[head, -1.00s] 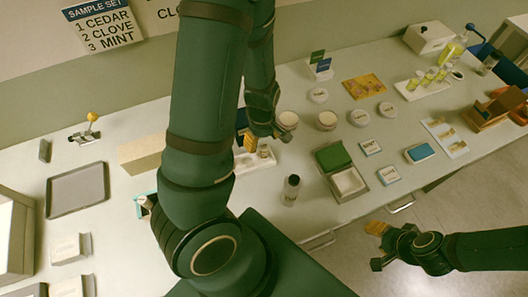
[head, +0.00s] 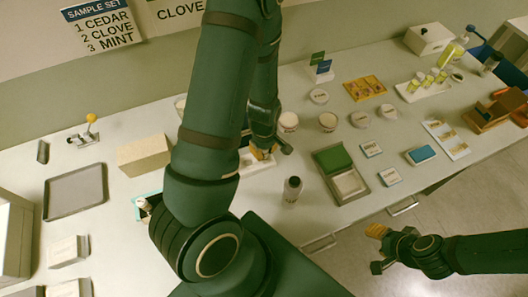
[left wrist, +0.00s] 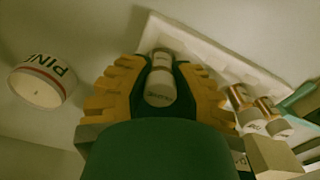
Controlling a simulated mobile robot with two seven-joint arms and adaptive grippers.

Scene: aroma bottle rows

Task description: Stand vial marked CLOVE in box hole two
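My left gripper (head: 262,152) is low over a white tray (head: 258,167) at mid-table. In the left wrist view, its yellow fingers (left wrist: 160,85) stand on either side of a pale vial (left wrist: 160,92); whether they press on it is unclear. Print on the vial is too blurred to read. Two other vials with brownish caps (left wrist: 241,97) (left wrist: 268,108) stand to the right. A teal-edged box (head: 139,211) is partly hidden behind my left arm, with a pale vial-like item in it; its holes cannot be made out. My right gripper (head: 376,249) is open and empty beyond the table's front edge.
A wall sign (head: 103,25) lists 1 CEDAR, 2 CLOVE, 3 MINT. A dark-capped bottle (head: 291,192) stands near the tray. A tan block (head: 144,154) and a grey tray (head: 76,190) lie left. A round PINE container (left wrist: 42,82) is near the left gripper.

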